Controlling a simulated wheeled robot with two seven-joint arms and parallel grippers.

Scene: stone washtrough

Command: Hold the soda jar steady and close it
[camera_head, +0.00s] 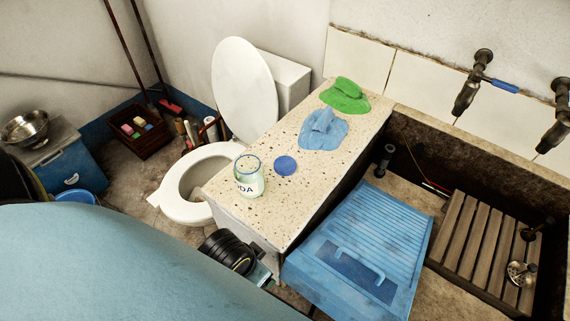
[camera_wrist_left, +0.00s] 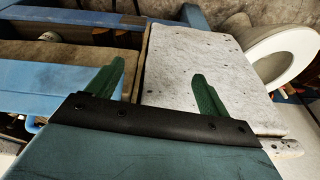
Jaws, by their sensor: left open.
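The soda jar (camera_head: 249,183) is a clear glass jar with a blue rim and "DA" lettering showing. It stands upright and open-topped on the speckled stone ledge (camera_head: 300,200), near its front left corner. A round blue lid (camera_head: 285,165) lies flat on the ledge just right of the jar, apart from it. In the left wrist view my left gripper (camera_wrist_left: 157,72) has its two green fingers spread and nothing between them, with the ledge (camera_wrist_left: 205,50) beyond. Neither jar nor lid shows in that view. My right gripper is in neither view.
A blue cloth (camera_head: 323,132) and a green cloth (camera_head: 345,96) lie farther back on the ledge. A blue washboard (camera_head: 375,235) leans at the trough, right of the ledge. A wooden rack (camera_head: 485,240) lies inside the trough. A toilet (camera_head: 190,180) stands left of the ledge.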

